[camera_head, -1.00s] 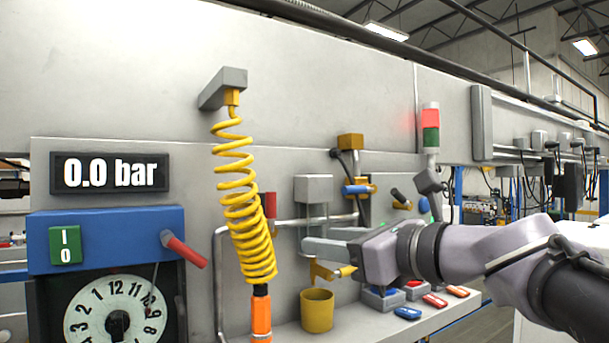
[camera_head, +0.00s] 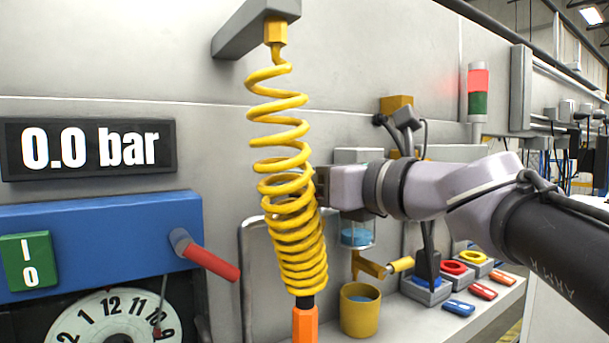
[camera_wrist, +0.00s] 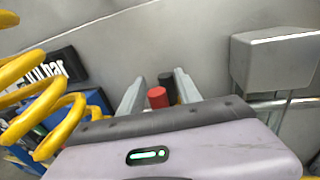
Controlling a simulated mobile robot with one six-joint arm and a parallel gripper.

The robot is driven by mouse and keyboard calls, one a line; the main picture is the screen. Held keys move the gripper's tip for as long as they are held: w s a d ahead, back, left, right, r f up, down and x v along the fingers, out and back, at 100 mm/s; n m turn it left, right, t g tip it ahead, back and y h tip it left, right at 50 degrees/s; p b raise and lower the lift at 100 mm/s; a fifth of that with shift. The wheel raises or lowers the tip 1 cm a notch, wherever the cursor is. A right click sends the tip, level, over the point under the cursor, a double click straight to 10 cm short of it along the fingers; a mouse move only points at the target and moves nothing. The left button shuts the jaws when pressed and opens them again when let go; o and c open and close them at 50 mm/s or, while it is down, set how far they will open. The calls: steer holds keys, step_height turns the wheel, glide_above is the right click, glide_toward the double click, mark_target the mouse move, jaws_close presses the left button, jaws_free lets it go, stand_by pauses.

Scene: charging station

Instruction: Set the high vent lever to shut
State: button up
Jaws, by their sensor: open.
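A small lever with a red end (camera_wrist: 157,97) and a black part beside it stands on the grey wall panel in the wrist view. I take it for the high vent lever; its exact angle is hard to tell. My gripper (camera_wrist: 160,88) is open, with one finger on each side of the red end. I cannot tell whether either finger touches it. In the head view my gripper's body (camera_head: 345,187) is behind and right of the yellow coiled hose (camera_head: 290,185), which hides the fingertips and this lever.
Another red-handled lever (camera_head: 207,257) sits on the blue box (camera_head: 90,235), under the 0.0 bar display (camera_head: 88,148). A grey box (camera_wrist: 275,60) is right of my fingers. A yellow cup (camera_head: 360,312) stands on the shelf below, near several coloured tags.

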steer(key=shift+a, duration=0.15)
steer(key=shift+s+d+r, duration=0.1)
steer(key=shift+s+d, duration=0.1)
steer(key=shift+s, duration=0.1)
steer(key=c, duration=0.3)
jaws_close()
stand_by(0.8)
